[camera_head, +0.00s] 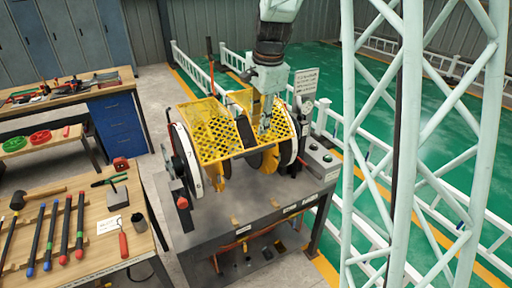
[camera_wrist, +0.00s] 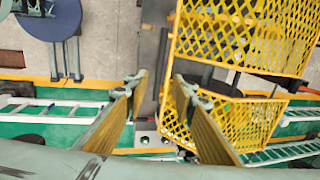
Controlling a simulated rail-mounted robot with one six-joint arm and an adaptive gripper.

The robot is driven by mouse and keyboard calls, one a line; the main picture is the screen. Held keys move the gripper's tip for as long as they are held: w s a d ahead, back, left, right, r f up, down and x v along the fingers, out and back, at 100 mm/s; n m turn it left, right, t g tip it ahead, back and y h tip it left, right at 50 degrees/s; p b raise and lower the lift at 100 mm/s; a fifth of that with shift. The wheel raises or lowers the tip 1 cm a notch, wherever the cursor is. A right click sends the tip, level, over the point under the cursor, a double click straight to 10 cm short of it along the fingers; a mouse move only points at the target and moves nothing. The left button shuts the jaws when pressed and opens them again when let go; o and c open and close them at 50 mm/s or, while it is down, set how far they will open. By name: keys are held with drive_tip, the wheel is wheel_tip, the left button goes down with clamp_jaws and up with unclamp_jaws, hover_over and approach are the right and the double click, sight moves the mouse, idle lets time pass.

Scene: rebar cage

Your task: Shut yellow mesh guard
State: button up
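The yellow mesh guard (camera_head: 205,128) lies over the top of a bench machine in the camera_head view. Its mesh panels show on both sides of a dark middle strip, and the wheels below are partly uncovered. In the camera_wrist view, the guard (camera_wrist: 240,40) fills the upper right, with another mesh panel lower down. My gripper (camera_head: 264,126) points down at the guard's right part. In the camera_wrist view, my gripper (camera_wrist: 160,80) has its two fingers apart with nothing clearly held between them. I cannot tell whether a finger touches the guard.
The machine stands on a dark steel bench (camera_head: 240,215). A small control box (camera_head: 320,156) and a sign (camera_head: 306,83) are right of the guard. A pale lattice tower (camera_head: 408,150) rises at the right. A wooden tool table (camera_head: 90,258) is at the left.

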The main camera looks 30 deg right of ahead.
sight(256, 150)
drive_tip(key=shift+w+f, duration=0.4)
drive_tip(key=shift+f, duration=1.5)
drive_tip(key=shift+w+f, duration=0.35)
drive_tip(key=shift+f, duration=1.6)
drive_tip(key=shift+w+f, duration=0.4)
drive_tip(key=shift+f, duration=1.5)
drive_tip(key=shift+c, duration=0.3)
clamp_jaws()
